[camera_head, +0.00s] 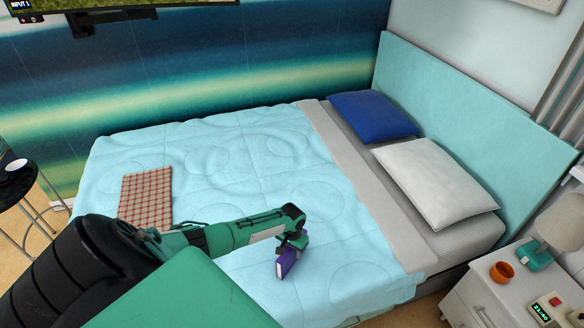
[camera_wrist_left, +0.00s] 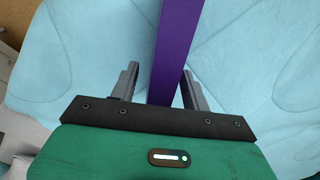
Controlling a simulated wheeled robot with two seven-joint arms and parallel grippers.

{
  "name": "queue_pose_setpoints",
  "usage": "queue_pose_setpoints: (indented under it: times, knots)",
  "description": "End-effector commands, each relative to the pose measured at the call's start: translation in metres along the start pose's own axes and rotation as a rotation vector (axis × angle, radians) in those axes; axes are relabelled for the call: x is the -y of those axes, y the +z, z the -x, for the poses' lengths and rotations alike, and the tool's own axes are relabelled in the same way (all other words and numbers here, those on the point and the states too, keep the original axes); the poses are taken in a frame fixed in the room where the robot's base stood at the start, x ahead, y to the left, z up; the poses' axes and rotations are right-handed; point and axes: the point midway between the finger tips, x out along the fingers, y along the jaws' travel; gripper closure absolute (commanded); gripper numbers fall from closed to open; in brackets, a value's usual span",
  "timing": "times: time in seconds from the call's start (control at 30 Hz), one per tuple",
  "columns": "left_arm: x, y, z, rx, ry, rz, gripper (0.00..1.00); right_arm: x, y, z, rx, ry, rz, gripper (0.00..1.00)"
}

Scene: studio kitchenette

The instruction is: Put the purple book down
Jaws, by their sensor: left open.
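The purple book (camera_head: 286,265) is at the near part of the bed (camera_head: 240,160), standing on edge at a tilt over the light blue quilt. Whether its lower edge touches the quilt is hard to tell. My left gripper (camera_head: 292,242) is at the book's upper end. In the left wrist view the book (camera_wrist_left: 176,45) runs between the two fingers of the open left gripper (camera_wrist_left: 160,70). A gap shows between the left finger and the book; the right finger is close to the book. My right gripper is not in view.
A red checkered cloth (camera_head: 146,194) lies on the quilt at left. Blue (camera_head: 372,116) and white (camera_head: 436,180) pillows lie by the headboard. The nightstand (camera_head: 480,300) at right holds an orange cup (camera_head: 502,272), a lamp and a clock. The quilt's middle is clear.

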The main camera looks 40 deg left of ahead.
Motion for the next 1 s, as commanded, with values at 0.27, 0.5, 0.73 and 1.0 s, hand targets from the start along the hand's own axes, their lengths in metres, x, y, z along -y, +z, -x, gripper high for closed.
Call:
queue_pose_setpoints:
  times: [0.27,0.5,0.73,1.0]
  knots:
    - [0.0,-0.001,0.021,-0.003,0.001,-0.001,0.53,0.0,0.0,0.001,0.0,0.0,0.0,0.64]
    - [0.001,-0.001,0.064,-0.004,0.0,-0.001,0.53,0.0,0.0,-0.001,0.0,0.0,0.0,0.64]
    - [0.0,-0.001,0.107,-0.004,0.0,-0.002,0.53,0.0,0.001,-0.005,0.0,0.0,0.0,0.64]
    - [0.0,0.0,0.136,-0.002,0.0,-0.001,0.53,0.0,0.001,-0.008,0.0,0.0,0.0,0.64]
